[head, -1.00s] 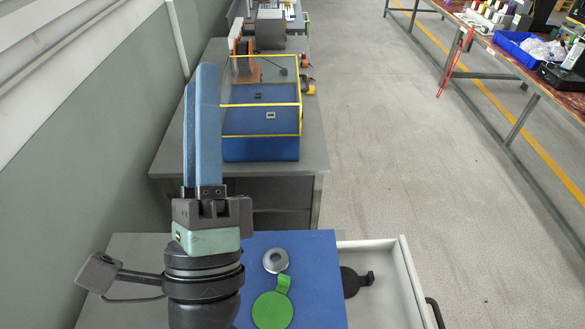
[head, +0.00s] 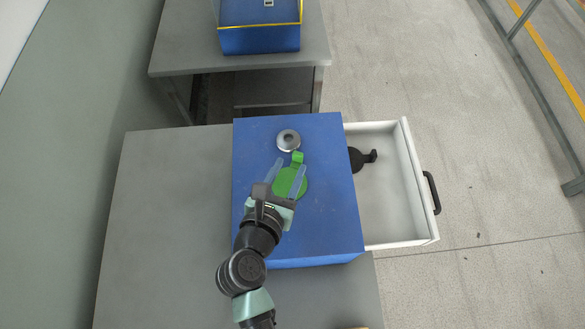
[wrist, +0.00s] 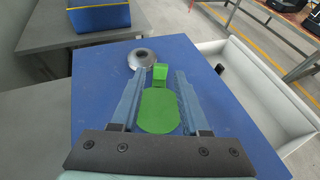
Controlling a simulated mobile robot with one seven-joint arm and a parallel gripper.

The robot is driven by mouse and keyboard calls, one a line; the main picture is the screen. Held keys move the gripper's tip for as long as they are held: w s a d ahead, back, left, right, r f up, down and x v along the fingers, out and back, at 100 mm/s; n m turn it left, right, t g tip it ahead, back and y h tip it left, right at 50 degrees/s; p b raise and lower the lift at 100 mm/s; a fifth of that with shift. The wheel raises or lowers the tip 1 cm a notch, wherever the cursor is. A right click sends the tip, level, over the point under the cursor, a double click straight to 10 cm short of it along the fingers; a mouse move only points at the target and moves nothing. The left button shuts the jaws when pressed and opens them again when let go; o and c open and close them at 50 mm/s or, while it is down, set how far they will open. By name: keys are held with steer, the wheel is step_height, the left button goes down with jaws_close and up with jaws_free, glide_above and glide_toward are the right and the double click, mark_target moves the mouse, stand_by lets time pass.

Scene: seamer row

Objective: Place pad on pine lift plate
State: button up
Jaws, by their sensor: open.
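A flat green plate (head: 290,184) with a round body and a raised tab at its far end lies on the blue block top (head: 330,215). It also shows in the wrist view (wrist: 158,110). A grey metal ring-like piece with a dark centre (head: 288,140) sits just beyond the tab; it also shows in the wrist view (wrist: 141,60). I cannot tell which piece is the pad. My gripper (head: 290,166) is open, its blue fingers on either side of the green plate, with nothing held. In the wrist view, my gripper (wrist: 158,73) has its fingers pointing toward the ring.
An open white drawer (head: 395,215) with a black handle juts out right of the blue block. A black round piece with a tab (head: 359,160) lies in it. The grey table (head: 165,220) is bare on the left. A blue box with yellow edges (head: 260,40) stands on a farther table.

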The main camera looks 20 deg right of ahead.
mark_target(297, 156)
steer(key=shift+f+p+x, duration=0.15)
steer(key=shift+p+x, duration=0.15)
steer(key=shift+x, duration=1.1)
steer(key=shift+f+p+x, duration=0.2)
steer(key=shift+p+x, duration=0.1)
steer(key=shift+x, duration=1.1)
steer(key=shift+s, duration=0.15)
jaws_close()
